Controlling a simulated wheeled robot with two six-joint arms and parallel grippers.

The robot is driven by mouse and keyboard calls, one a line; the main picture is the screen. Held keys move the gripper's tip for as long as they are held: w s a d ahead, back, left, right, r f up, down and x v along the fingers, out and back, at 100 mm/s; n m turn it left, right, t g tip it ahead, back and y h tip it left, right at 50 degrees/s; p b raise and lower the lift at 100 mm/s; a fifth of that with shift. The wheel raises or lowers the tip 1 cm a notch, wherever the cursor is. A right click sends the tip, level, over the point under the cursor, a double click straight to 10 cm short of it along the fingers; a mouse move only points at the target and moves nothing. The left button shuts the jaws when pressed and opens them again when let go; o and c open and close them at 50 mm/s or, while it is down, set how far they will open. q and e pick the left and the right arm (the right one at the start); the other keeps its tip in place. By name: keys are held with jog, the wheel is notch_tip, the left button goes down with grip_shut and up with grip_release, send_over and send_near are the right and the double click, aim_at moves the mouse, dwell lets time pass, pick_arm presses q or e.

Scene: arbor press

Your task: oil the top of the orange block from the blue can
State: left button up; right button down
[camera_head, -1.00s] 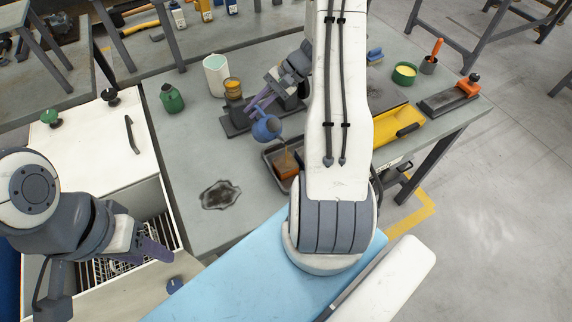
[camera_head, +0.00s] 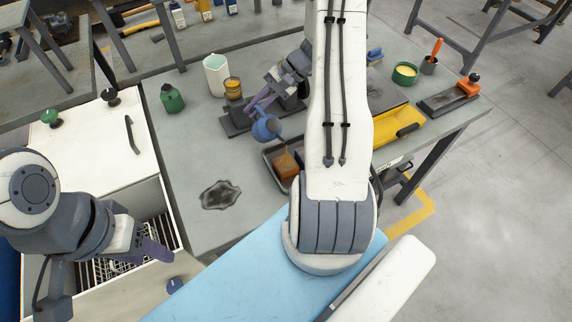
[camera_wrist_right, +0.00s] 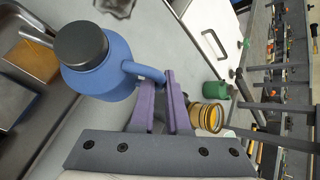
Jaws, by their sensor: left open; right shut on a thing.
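The blue can (camera_head: 266,128) is tilted, its spout pointing down to the right over the orange block (camera_head: 286,166). The block sits in a dark tray (camera_head: 272,176) on the grey bench. My right gripper (camera_head: 254,108) is shut on the can's handle; in the right wrist view the purple fingers (camera_wrist_right: 168,88) close on the handle of the can (camera_wrist_right: 95,65). There the spout tip is above the block (camera_wrist_right: 34,60), with a thin brownish streak by it. My left gripper (camera_head: 160,252) is open and empty, low at the left over the drawer, away from the can.
A yellow tray (camera_head: 399,125) lies right of my right arm, which hides part of the bench.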

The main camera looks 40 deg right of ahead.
aim_at(255, 118)
dwell(0.9)
jog(key=g+p, duration=0.1)
jog(key=p, duration=0.2)
jog(key=shift+w+a+f+m+g+p, duration=0.1)
jog(key=shift+w+f+m+g+p, duration=0.25)
jog(key=shift+f+m+g, duration=0.05)
notch_tip(255, 118, down, 4)
jog(key=shift+s+r+m+g, duration=0.15)
jog(key=shift+m+g, duration=0.45)
jog(key=shift+g, duration=0.5)
jog(key=shift+s+f+g, duration=0.1)
jog(key=shift+f+g, duration=0.2)
jog(key=shift+r, duration=0.1)
